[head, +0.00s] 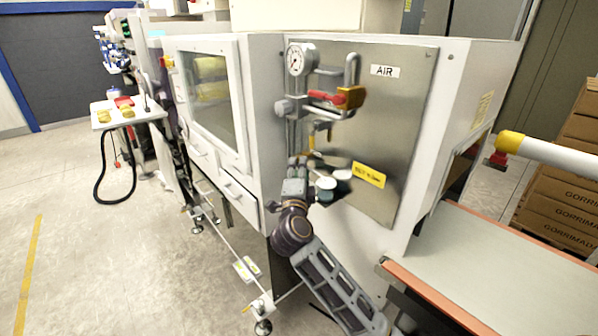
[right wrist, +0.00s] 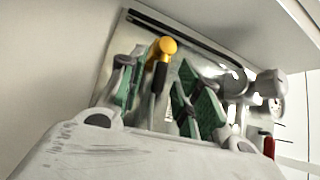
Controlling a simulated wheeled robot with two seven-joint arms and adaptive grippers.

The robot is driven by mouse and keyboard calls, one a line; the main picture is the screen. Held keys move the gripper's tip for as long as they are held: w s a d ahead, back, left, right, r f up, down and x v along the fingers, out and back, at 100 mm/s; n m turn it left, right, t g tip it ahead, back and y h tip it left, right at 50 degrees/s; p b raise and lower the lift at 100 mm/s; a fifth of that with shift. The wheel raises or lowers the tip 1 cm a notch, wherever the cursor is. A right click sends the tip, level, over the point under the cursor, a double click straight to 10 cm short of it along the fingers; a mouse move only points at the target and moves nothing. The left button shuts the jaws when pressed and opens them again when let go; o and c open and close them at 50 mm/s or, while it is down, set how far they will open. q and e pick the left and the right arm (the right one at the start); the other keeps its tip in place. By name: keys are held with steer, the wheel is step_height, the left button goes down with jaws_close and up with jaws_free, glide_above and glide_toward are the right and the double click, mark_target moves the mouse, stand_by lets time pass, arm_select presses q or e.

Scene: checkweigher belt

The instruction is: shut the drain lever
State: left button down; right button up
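The air panel (head: 400,115) carries a round gauge (head: 296,60), grey pipes and a red handle with a yellow block (head: 350,97). Below them a small yellow lever (head: 311,140) hangs, partly hidden by the pipework; I take it as the drain lever. In the right wrist view a yellow-tipped lever (right wrist: 165,46) stands upright between the green-padded fingers of my right gripper (right wrist: 160,95). The fingers are apart, and contact with the lever cannot be told. In the head view my right gripper (head: 315,180) is just below the pipework. My left gripper is not in view.
A belt (head: 510,260) with an orange edge runs at the lower right. A white tube with a yellow end (head: 550,155) is above it. Stacked cartons (head: 570,180) stand behind. A windowed cabinet (head: 210,95) is left of the panel. Open floor (head: 110,250) is at the left.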

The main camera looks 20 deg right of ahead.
jaws_close()
steer(key=shift+f, duration=0.1)
stand_by(0.5)
